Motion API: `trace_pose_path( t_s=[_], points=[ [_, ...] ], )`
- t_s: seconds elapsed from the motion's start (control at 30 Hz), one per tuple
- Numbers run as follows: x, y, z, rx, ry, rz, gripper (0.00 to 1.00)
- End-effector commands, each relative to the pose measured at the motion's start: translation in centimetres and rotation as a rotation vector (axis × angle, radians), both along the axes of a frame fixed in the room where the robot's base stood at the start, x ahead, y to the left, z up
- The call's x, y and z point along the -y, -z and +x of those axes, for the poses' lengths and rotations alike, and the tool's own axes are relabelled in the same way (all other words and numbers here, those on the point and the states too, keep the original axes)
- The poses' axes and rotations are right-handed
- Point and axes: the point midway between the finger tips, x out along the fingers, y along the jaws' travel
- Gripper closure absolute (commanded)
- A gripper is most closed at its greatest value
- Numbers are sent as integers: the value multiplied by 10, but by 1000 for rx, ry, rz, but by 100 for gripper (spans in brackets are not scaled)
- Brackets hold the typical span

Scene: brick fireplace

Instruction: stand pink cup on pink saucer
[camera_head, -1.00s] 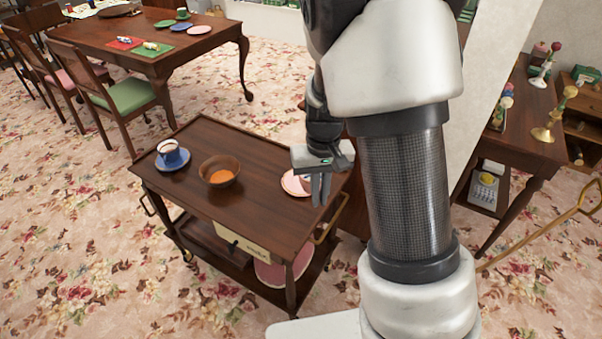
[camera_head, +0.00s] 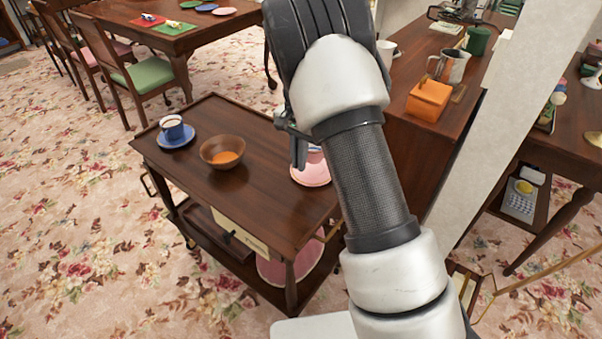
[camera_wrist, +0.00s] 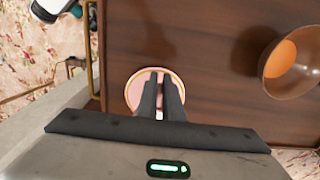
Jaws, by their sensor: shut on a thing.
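The pink saucer (camera_head: 312,176) lies near the right end of the dark wooden trolley top. In the wrist view the saucer (camera_wrist: 134,92) shows around my fingers. My gripper (camera_head: 299,164) points down over the saucer, its fingers close together; they also show in the wrist view (camera_wrist: 160,74). It is shut on the pink cup (camera_head: 315,156), of which only a small part shows beside the fingers, at the saucer's far side. My arm and fingers hide most of the cup. I cannot tell whether the cup touches the saucer.
A cabinet (camera_head: 412,140) with an orange box (camera_head: 429,99) stands close behind.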

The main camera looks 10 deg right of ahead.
Motion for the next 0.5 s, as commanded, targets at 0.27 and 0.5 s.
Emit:
trace_pose_path(
  t_s=[0.27,0.5],
  points=[
    [0,31,0,0,0,0,100],
    [0,41,0,3,-1,0,100]
  ],
)
